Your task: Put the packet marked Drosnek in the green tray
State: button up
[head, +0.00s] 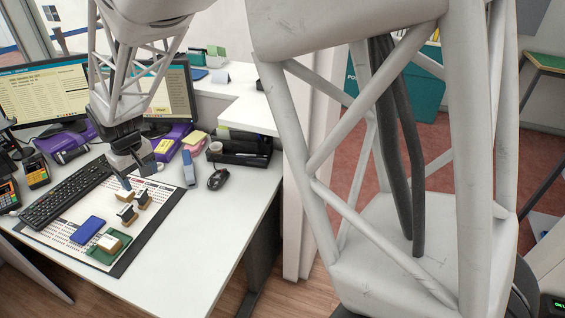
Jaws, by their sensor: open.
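The green tray (95,257) lies at the front of the desk mat, with a small white-and-tan packet (109,243) in it. A flat blue tray (87,230) lies just to its left and behind. Three more small packets lie on the mat: one with a dark side (127,214), one behind it to the right (141,199), and one farther back (122,195). All markings are too small to read, so I cannot tell which is Drosnek. My gripper (130,182) is open, pointing down above or just behind the farthest packet; whether it touches is unclear.
A black keyboard (65,194) lies left of the packets. A blue stapler-like object (188,168), a black mouse (217,179) and a black organiser (240,148) stand to the right. Monitors (45,95) stand behind. The desk's front right is clear.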

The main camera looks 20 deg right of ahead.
jog(key=s+d+r+m+t, duration=0.1)
jog(key=s+d+r+m, duration=0.1)
jog(key=s+d+r, duration=0.45)
jog(key=s+d+r+m, duration=0.1)
jog(key=s+d+r, duration=0.3)
jog(key=s+d, duration=0.55)
jog(key=s+d+m, duration=0.3)
jog(key=s+d, duration=0.8)
jog(key=s, duration=0.5)
jog(key=shift+s+d+r+t, duration=0.2)
jog(key=shift+d+r+t, duration=0.1)
jog(key=shift+r+t, duration=0.1)
